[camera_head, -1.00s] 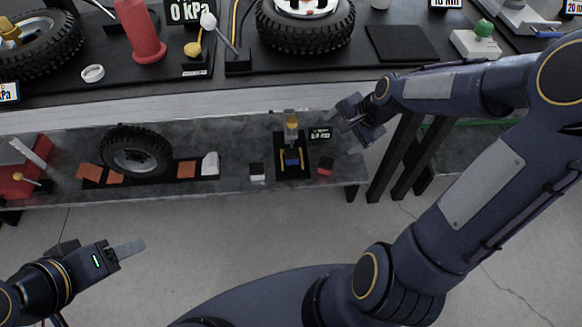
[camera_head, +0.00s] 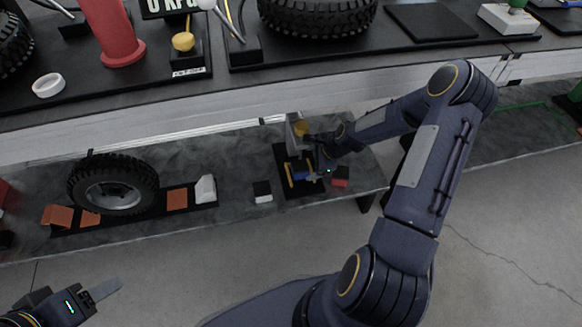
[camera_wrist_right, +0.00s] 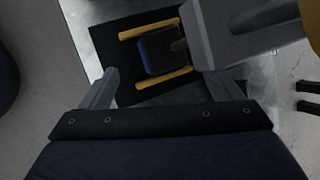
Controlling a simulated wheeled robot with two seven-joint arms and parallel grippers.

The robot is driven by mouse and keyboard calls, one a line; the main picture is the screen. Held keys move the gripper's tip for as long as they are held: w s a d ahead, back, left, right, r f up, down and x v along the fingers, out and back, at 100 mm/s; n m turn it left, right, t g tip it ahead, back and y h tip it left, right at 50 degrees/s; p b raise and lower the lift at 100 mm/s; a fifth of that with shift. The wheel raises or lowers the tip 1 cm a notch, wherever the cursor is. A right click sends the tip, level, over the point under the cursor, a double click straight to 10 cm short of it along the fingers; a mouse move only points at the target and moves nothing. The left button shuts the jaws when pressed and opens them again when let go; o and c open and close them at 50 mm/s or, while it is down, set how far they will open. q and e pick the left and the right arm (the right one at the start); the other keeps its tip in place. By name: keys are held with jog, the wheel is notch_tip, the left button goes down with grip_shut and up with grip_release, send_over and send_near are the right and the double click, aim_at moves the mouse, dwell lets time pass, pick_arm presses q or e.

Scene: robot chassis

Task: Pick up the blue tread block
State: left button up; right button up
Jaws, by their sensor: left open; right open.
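The blue tread block (camera_head: 299,172) sits between two yellow rails on a black base plate (camera_head: 283,158) on the lower shelf. My right gripper (camera_head: 316,158) is open at the block's right side in the head view. In the wrist view its fingers (camera_wrist_right: 165,92) are spread with the block beyond their tips, not between them. My left gripper (camera_head: 112,289) is open and empty at the lower left, away from the shelf.
A grey press-like post with a yellow part (camera_head: 299,130) stands just behind the block. A red and black block (camera_head: 340,176) and a white and black block (camera_head: 262,192) flank the base plate. The upper bench edge (camera_head: 150,106) overhangs behind.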

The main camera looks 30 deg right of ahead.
aim_at(302, 167)
jog(key=b+x, duration=0.3)
jog(key=x, duration=0.3)
jog(key=shift+w+f, duration=0.2)
jog(key=shift+w, duration=0.05)
jog(key=c, duration=1.2)
jog(key=shift+o, duration=0.2)
jog(key=shift+r, duration=0.1)
